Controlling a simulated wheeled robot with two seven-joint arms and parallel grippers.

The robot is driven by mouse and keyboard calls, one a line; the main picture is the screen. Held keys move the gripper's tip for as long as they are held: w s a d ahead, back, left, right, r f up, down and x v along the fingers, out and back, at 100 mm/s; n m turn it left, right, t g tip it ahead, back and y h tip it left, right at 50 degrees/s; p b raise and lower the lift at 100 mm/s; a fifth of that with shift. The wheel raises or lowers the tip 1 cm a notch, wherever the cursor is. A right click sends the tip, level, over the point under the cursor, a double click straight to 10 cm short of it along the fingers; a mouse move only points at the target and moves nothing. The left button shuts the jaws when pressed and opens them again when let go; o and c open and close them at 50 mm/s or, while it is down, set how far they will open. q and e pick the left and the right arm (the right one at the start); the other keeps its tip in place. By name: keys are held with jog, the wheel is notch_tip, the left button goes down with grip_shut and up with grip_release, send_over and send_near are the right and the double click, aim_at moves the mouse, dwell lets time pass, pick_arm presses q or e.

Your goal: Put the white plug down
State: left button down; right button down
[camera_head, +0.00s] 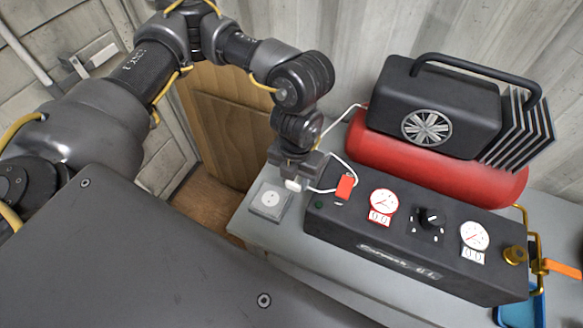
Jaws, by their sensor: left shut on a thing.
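The white plug (293,184) is in my left gripper (295,178), at the end of the arm that comes in from the left. The gripper is shut on the plug and points down. The plug is just beside and above a grey socket block (270,200) with a round white face. I cannot tell from this view whether the plug touches anything below. A white cord (325,189) runs from the plug towards the compressor. My right gripper is not in view.
A black compressor (440,105) with a red tank (430,168) stands on the grey table (262,228). Its control box (370,235) has gauges, a knob and a red switch (345,187). An orange-handled valve (560,268) and a blue tray (520,312) are at right.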

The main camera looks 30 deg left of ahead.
pick_arm(q)
jog(key=w+a+f, duration=0.2)
jog(key=w+f, duration=0.1)
jog(key=w, duration=0.1)
jog(key=w+a+f, duration=0.2)
jog(key=w+f, duration=0.1)
jog(key=w+a+f, duration=0.3)
jog(key=w, duration=0.1)
jog(key=shift+w+f+p, duration=0.2)
jog(key=shift+w+p, duration=0.1)
jog(key=shift+p, duration=0.1)
jog(key=shift+w+a+f, duration=0.1)
jog(key=shift+f, duration=0.85)
jog(key=shift+w+a+f, duration=0.1)
jog(key=shift+f, duration=0.8)
jog(key=shift+f+b, duration=0.25)
jog(key=shift+b, duration=0.05)
jog(key=c, duration=0.9)
grip_release()
